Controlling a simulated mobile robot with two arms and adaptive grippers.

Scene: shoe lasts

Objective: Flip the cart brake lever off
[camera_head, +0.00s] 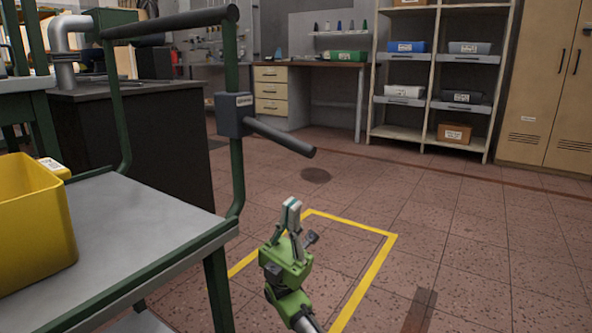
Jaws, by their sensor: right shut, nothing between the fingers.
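The brake lever (280,136) is a dark grey bar. It sticks out from a grey box (236,115) on the cart's green upright and slopes down to the right. The cart (150,215) has a grey top and a green frame, and stands at the left. My right gripper (291,208) is green with grey fingers pointing up. It is shut and empty, below the lever and apart from it, to the right of the cart's corner. My left gripper is not in view.
A yellow bin (32,222) sits on the cart top. Yellow tape (372,272) marks the tiled floor around my right gripper. A shelf rack (432,80) and a tan cabinet (548,85) stand at the back right. The floor between is clear.

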